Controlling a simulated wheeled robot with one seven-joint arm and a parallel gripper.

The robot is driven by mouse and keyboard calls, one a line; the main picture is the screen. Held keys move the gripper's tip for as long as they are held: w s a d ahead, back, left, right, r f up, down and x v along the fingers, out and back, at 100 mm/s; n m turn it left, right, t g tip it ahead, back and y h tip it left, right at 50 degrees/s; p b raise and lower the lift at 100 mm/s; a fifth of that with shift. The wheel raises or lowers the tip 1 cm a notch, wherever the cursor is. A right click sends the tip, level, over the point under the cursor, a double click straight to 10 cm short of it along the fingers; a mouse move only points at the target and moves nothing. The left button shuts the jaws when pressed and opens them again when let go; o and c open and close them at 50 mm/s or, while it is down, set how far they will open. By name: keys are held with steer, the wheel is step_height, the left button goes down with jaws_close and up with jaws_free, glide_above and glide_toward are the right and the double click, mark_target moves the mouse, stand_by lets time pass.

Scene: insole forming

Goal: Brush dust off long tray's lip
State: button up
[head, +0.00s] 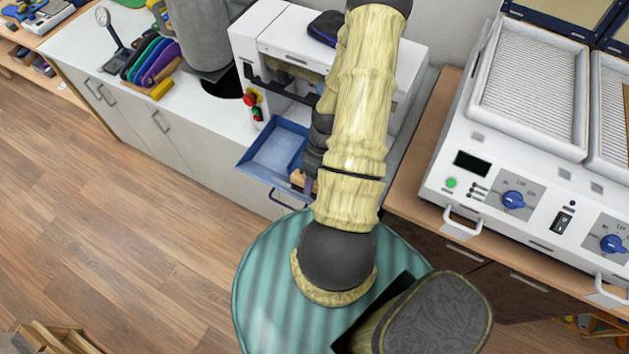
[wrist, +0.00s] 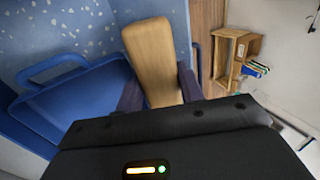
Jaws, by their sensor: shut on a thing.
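A blue long tray (head: 252,163) sticks out from the front of the white machine. In the wrist view a blue part with a loop handle (wrist: 22,78) shows at the left, beside a lighter blue surface with scattered white specks (wrist: 75,30). I cannot tell whether the specks are dust. My gripper (head: 307,172) is at the right side of the tray, pointing down. It is shut on a pale wooden brush (wrist: 152,55), whose wooden part stands between the fingers in the wrist view. The bristles are hidden, so I cannot tell whether they touch the lip.
The white machine (head: 275,40) stands behind the tray, with a red and green button box (head: 252,103) at its left. A grey cylinder (head: 198,35) and several coloured insoles (head: 150,60) are farther left. A white heater unit (head: 520,165) stands at right. Open floor (head: 130,230) lies at left.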

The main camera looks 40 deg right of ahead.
mark_target(294, 171)
steer(key=shift+w+a, duration=0.1)
steer(key=shift+w+a+r, duration=0.1)
steer(key=shift+w+a, duration=0.15)
steer(key=shift+w, duration=0.4)
steer(key=shift+w+a, duration=0.2)
steer(key=shift+w, duration=0.45)
steer(key=shift+w+a, duration=0.25)
steer(key=shift+w, duration=0.45)
steer(key=shift+w+a, duration=0.25)
steer(key=shift+w, duration=0.45)
steer(key=shift+w+a, duration=0.3)
steer(key=shift+w, duration=0.45)
steer(key=shift+w+a, duration=0.25)
steer(key=shift+w, duration=0.45)
